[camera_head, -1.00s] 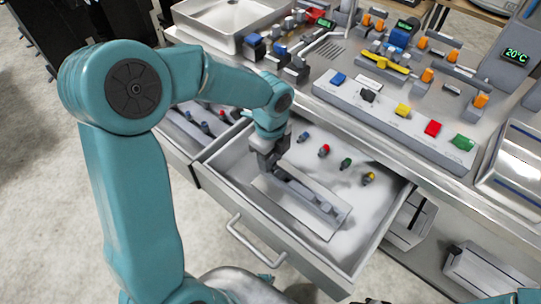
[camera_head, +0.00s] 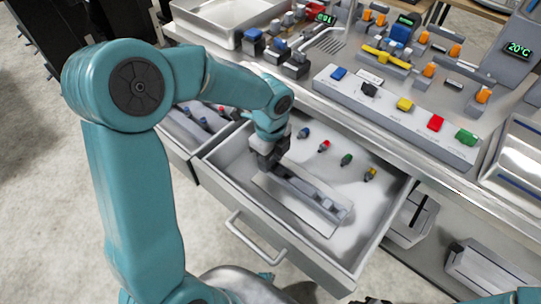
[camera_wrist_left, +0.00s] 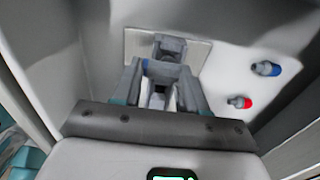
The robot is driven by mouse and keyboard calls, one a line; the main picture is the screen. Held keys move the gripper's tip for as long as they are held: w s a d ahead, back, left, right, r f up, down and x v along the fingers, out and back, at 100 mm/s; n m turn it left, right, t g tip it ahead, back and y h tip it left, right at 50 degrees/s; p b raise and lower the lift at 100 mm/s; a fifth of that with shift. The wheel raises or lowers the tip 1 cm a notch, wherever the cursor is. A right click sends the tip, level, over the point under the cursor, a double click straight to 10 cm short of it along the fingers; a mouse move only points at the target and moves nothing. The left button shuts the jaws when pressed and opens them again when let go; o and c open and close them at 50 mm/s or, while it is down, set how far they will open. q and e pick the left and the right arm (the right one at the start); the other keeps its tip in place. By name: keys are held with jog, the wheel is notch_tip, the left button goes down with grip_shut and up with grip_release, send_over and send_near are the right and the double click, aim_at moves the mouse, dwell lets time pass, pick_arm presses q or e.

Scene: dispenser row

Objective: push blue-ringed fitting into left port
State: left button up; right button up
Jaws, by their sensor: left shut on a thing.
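My left gripper (camera_head: 265,164) is low in the open drawer, at the left end of a grey port block (camera_head: 308,194) on a pale plate (camera_head: 322,227). In the left wrist view, the gripper (camera_wrist_left: 160,82) is shut on a fitting, mostly hidden by the fingers; a blue band (camera_wrist_left: 146,65) shows between them. Part of the port block (camera_wrist_left: 171,44) shows just beyond the fingertips. I cannot tell how deep the fitting sits in the left port. Another blue-ringed fitting (camera_head: 304,132) lies loose at the drawer's back; it also shows in the wrist view (camera_wrist_left: 266,68).
Red (camera_head: 324,146), green (camera_head: 346,159) and yellow (camera_head: 370,174) fittings lie right of the blue one. The drawer's front wall (camera_head: 277,236) and handle (camera_head: 255,240) are near me. A counter with a button panel (camera_head: 400,115) overhangs behind. The drawer floor right of the plate is clear.

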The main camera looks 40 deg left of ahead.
aim_at(271, 161)
pick_arm(q)
jog(key=shift+f, duration=0.4)
jog(key=o, duration=1.1)
jog(key=shift+r, duration=0.1)
jog(key=shift+r, duration=0.1)
notch_tip(271, 161, up, 16)
jog(key=p, duration=0.2)
